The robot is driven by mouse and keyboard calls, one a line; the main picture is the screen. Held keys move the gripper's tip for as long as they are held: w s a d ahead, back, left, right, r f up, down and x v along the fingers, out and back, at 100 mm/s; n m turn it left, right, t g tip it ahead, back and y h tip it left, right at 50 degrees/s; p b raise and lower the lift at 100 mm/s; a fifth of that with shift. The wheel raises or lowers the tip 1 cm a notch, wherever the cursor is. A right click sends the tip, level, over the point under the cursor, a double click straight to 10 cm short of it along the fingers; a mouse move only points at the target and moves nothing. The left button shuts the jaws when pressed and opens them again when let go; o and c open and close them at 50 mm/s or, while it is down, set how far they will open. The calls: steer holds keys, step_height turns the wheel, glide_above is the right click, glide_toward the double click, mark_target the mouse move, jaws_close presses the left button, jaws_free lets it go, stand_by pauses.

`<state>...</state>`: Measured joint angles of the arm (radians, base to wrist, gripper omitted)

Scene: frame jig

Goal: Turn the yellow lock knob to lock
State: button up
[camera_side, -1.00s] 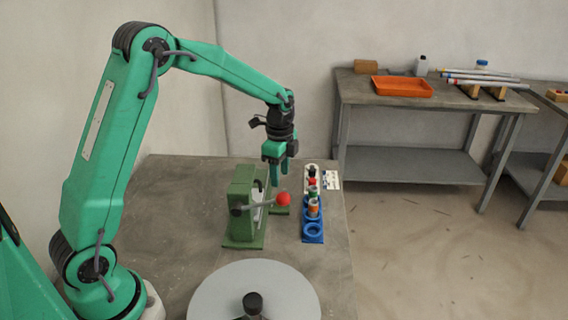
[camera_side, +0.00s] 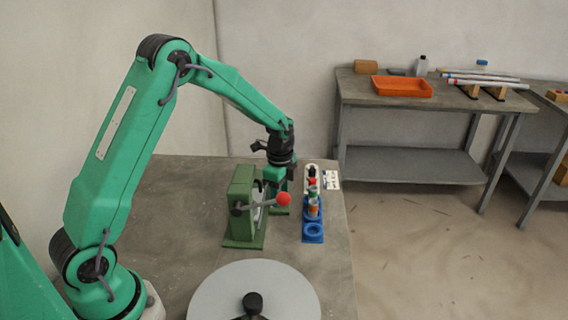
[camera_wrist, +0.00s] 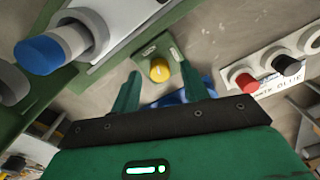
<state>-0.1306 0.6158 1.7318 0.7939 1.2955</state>
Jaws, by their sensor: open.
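The yellow lock knob (camera_wrist: 159,70) is a small round knob on a green plate (camera_wrist: 155,50) in the wrist view. It lies between the fingertips of my gripper (camera_wrist: 160,78), with a visible space on each side. My gripper is open and holds nothing. A pale mark shows on the knob, but I cannot tell which way it is turned. In the side view my gripper (camera_side: 279,188) is low behind the green frame jig (camera_side: 242,205). The jig and its lever hide part of the fingers there, and the knob is hidden.
A lever with a red ball (camera_side: 283,199) sticks out from the jig. A blue rack (camera_side: 313,231) with several coloured parts stands right of it. A large grey disc (camera_side: 215,295) is at the front. An orange tray (camera_side: 402,86) sits on the back bench.

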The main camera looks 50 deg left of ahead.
steer(key=shift+f, duration=0.35)
steer(key=shift+c, duration=0.5)
jaws_close()
steer(key=shift+n, duration=0.3)
steer(key=c, duration=0.9)
jaws_free()
steer(key=shift+n, duration=2)
steer(key=c, duration=0.9)
jaws_free()
steer(key=shift+o, duration=0.5)
jaws_free()
